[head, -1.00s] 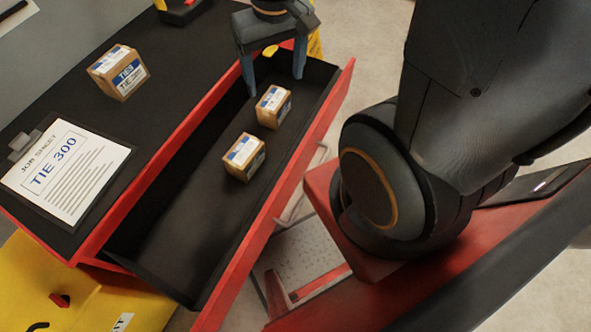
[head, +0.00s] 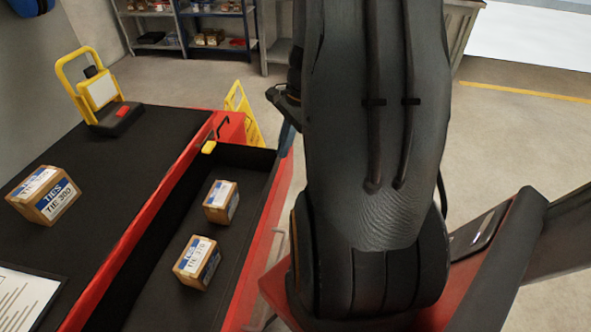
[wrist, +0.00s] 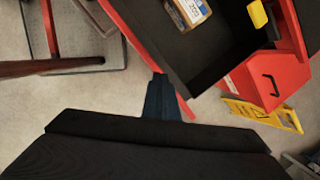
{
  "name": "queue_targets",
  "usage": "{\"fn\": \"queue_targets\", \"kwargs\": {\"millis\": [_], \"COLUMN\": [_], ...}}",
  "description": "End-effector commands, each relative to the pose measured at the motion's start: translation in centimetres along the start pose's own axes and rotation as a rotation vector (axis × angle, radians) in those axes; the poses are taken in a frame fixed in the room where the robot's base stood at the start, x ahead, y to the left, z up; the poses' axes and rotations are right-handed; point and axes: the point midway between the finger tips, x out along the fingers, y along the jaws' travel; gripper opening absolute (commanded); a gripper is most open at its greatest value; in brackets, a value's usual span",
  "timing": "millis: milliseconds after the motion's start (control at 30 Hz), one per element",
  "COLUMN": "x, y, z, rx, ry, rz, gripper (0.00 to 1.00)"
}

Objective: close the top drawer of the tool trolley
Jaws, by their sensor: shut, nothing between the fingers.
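The tool trolley (head: 150,208) has a red body and a black top. Its top drawer (head: 160,285) stands open toward the right, with a black inside and a red front. In the wrist view the drawer's red front edge (wrist: 137,48) runs diagonally. Two small tie boxes, one farther (head: 221,202) and one nearer (head: 197,262), sit inside. My gripper (wrist: 160,80) is shut and empty, its fingertips at the outer side of the drawer front near its far end. Whether they touch it I cannot tell. In the head view my arm hides most of the gripper.
Another tie box (head: 45,195), a job sheet (head: 28,300) and a yellow-handled device (head: 112,115) are on the trolley top. A yellow floor sign (head: 243,112) stands behind the trolley. Shelves (head: 215,30) line the back. The floor at right is open.

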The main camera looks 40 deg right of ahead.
Motion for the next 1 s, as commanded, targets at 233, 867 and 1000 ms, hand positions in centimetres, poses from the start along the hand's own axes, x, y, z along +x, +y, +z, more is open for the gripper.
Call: {"fn": "queue_targets", "kwargs": {"millis": [233,867,1000], "x": [1.8,8.1,10.8], "y": [0.8,0.6,0.2], "z": [-10.3,-13.3,-13.2], "rx": [0.58,0.778,0.775], "ry": [-0.069,-0.101,-0.1], "rz": [-0.091,-0.123,-0.122], "gripper": [0.0,0.0,0.0]}}
